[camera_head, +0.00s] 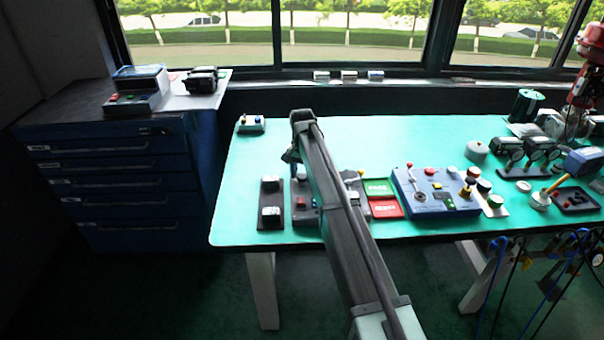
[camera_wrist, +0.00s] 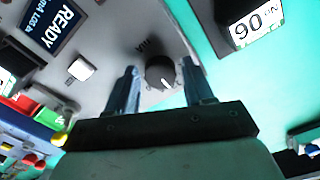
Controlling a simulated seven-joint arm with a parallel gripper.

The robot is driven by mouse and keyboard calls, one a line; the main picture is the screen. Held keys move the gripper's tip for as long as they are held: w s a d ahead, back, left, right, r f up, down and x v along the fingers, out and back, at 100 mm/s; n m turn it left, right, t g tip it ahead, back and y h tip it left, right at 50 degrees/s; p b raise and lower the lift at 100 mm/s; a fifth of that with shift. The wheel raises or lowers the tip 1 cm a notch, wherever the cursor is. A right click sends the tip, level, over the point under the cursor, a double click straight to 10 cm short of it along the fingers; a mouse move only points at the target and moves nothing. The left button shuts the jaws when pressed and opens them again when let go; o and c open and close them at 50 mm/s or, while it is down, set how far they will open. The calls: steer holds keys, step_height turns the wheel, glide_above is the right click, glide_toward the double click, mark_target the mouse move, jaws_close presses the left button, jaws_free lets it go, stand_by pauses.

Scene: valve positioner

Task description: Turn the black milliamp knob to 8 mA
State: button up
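The black knob (camera_wrist: 160,72) sits on a grey panel (camera_wrist: 110,55) in the wrist view, with a small white mark on its lower edge. The printing beside it is too blurred to read. My gripper (camera_wrist: 160,67) is open, with one finger on each side of the knob and visible gaps between. I cannot tell how far its tips are above the panel. The panel also carries a READY display (camera_wrist: 53,24) and a white switch (camera_wrist: 81,69).
A dark unit with a white "90" readout (camera_wrist: 256,24) stands beside the panel; it also shows in the head view (camera_head: 271,203). Green and red plates (camera_head: 379,187) and a blue control box (camera_head: 437,205) lie to the right.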

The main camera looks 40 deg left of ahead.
mark_target(302, 176)
steer(key=c, duration=0.8)
steer(key=shift+n, duration=2.9)
steer(key=o, duration=1)
steer(key=shift+o, duration=0.2)
steer(key=shift+r, duration=0.15)
step_height(302, 176, up, 14)
steer(key=shift+f, duration=0.25)
